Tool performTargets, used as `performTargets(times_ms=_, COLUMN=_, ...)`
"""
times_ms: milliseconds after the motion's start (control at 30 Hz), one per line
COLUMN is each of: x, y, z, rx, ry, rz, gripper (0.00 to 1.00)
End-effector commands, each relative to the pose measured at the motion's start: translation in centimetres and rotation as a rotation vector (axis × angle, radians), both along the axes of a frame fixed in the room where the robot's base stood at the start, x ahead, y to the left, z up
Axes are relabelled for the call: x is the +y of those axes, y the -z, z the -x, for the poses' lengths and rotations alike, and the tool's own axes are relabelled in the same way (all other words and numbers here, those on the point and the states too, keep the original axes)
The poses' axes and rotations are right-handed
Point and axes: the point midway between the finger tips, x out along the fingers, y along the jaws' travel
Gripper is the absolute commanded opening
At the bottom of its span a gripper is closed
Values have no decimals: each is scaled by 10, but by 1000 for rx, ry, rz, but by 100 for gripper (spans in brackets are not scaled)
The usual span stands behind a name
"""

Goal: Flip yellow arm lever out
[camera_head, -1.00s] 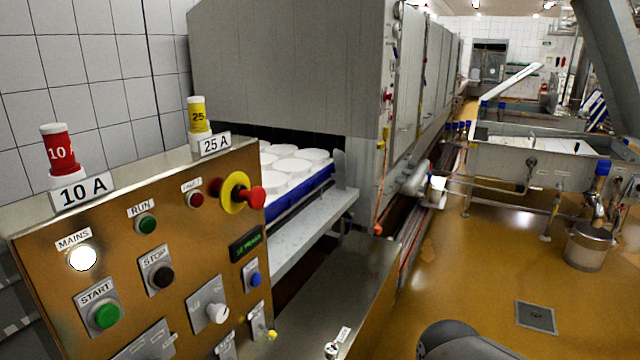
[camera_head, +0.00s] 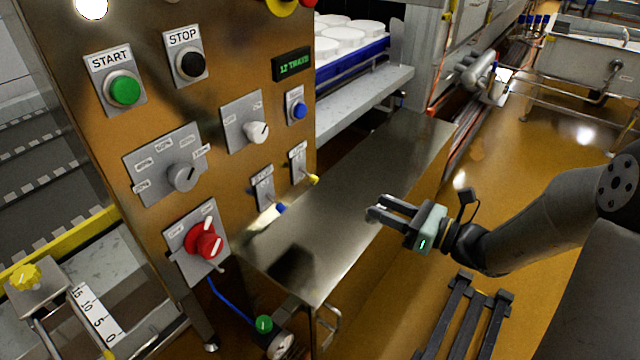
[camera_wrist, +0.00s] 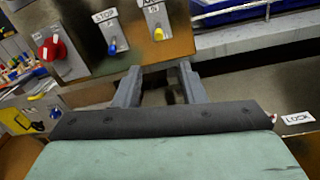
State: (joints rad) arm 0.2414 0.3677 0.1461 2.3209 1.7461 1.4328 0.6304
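The yellow-tipped lever (camera_head: 314,179) sticks out from a small grey plate at the lower right of the brass-coloured control panel (camera_head: 222,82). It also shows in the wrist view (camera_wrist: 158,34), above and beyond my fingers. A similar blue-tipped lever (camera_head: 280,208) is to its left, and shows in the wrist view (camera_wrist: 112,47) too. My gripper (camera_head: 377,206) is to the right of the yellow lever, above the steel shelf, with its fingers toward the panel. The fingers (camera_wrist: 160,85) are apart with nothing between them. They do not touch the lever.
The steel shelf (camera_head: 400,150) extends below the levers. A red rotary switch (camera_head: 205,243), a white knob (camera_head: 257,132) and a blue button (camera_head: 299,110) are on the panel nearby. White moulds (camera_head: 345,40) stand on a blue tray behind. The space between gripper and panel looks clear.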

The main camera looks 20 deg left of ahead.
Motion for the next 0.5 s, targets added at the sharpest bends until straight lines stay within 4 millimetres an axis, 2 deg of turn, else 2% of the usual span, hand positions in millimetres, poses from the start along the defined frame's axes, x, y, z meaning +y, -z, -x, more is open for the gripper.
performTargets(times_ms=500, x=103, y=0, z=-31, rx=-3, ry=-9, rz=4, gripper=37)
